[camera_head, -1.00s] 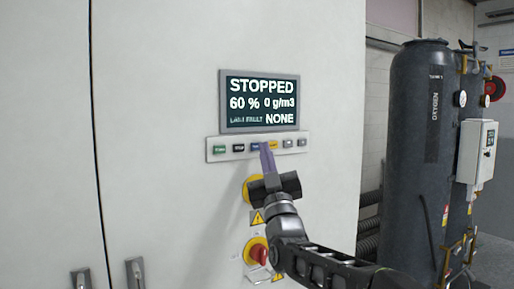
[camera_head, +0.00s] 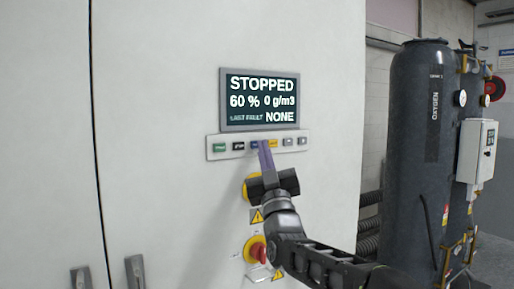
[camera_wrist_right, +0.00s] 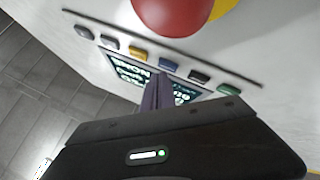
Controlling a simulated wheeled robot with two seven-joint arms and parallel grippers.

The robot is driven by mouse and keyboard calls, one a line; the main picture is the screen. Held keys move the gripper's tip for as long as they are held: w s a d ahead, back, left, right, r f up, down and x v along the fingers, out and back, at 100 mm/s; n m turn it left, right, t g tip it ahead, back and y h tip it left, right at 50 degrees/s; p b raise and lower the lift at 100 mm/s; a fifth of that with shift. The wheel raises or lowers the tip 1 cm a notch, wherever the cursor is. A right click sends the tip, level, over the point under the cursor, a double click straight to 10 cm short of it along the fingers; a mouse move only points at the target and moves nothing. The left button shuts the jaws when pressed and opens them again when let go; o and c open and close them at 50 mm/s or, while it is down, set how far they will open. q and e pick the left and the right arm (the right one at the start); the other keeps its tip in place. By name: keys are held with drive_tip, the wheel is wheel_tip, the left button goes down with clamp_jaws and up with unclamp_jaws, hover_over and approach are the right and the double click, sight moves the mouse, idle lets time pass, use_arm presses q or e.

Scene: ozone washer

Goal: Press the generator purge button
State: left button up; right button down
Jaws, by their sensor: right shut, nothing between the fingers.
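The button strip (camera_head: 214,149) on the white cabinet carries a row of small buttons: green, black, blue (camera_head: 255,144), yellow (camera_head: 272,143) and two grey. Their labels are too small to read, so I cannot tell which one is purge. My right gripper (camera_head: 264,143) is shut and empty, its purple fingertips at the strip beside the blue and yellow buttons. In the right wrist view the fingertips (camera_wrist_right: 159,77) overlap the panel close to the blue button (camera_wrist_right: 168,64); contact cannot be told. My left gripper is not in view.
The display (camera_head: 260,101) above the strip reads STOPPED, 60 %, 0 g/m3, last fault NONE. A red knob (camera_head: 257,253) on yellow sits below, near my right arm. A dark oxygen tank (camera_head: 410,120) stands at right.

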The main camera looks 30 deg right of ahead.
drive_tip(key=shift+w, duration=0.45)
idle(0.7)
drive_tip(key=shift+s+b, duration=0.8)
drive_tip(key=shift+b, duration=0.3)
drive_tip(key=s+b, duration=0.4)
drive_tip(key=s, duration=0.1)
drive_tip(key=shift+a, duration=0.1)
